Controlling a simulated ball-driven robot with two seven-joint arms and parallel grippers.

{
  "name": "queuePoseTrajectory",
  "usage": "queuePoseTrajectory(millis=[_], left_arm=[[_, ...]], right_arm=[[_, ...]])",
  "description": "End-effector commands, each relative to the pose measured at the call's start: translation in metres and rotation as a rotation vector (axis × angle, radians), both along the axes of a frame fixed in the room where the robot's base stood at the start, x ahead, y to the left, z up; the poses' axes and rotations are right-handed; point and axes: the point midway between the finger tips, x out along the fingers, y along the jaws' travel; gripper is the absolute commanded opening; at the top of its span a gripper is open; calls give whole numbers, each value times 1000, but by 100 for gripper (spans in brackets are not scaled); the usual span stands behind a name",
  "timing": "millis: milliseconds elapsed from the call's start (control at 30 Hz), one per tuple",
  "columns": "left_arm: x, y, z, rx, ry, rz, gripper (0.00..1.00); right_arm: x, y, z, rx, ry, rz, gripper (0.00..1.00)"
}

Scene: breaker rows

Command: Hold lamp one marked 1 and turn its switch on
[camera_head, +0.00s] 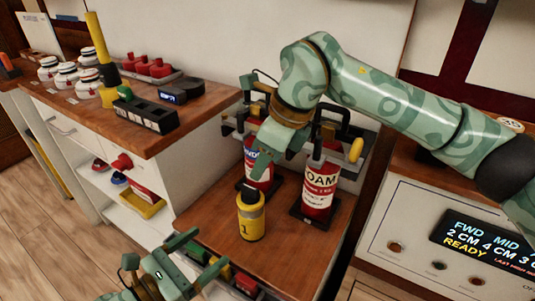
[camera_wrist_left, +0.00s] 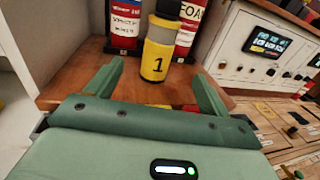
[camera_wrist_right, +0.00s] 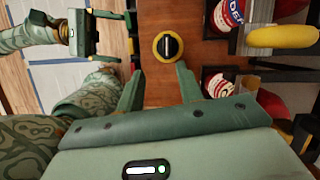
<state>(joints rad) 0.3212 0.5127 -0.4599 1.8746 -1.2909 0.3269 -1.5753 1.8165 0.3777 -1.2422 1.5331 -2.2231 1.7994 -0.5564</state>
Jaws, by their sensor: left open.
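Lamp one (camera_head: 251,218), a yellow cylinder with a black 1 and a dark top, stands upright on the wooden surface. In the left wrist view the lamp (camera_wrist_left: 156,62) is ahead, between the lines of the fingers and apart from them. My left gripper (camera_head: 197,258) is open and empty, in front of the lamp and to its left. My right gripper (camera_head: 274,158) points down above and behind the lamp, its fingers apart and empty. In the right wrist view the lamp's top shows a yellow ring around a black switch (camera_wrist_right: 168,46) with a pale bar, beyond the fingertips.
Two red extinguishers, one marked FOAM (camera_head: 320,188) and one partly hidden (camera_head: 258,172), stand in brackets close behind the lamp. A white cabinet (camera_head: 190,170) with jars and a black block (camera_head: 146,114) is at left. A display panel (camera_head: 480,240) is at right.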

Motion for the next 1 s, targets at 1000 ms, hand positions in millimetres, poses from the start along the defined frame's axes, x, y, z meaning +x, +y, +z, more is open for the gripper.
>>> queuePoseTrajectory(millis=[1000], left_arm=[[109,-118,0,-1,0,0,81]], right_arm=[[7,-6,8,-23,-20,-45,36]])
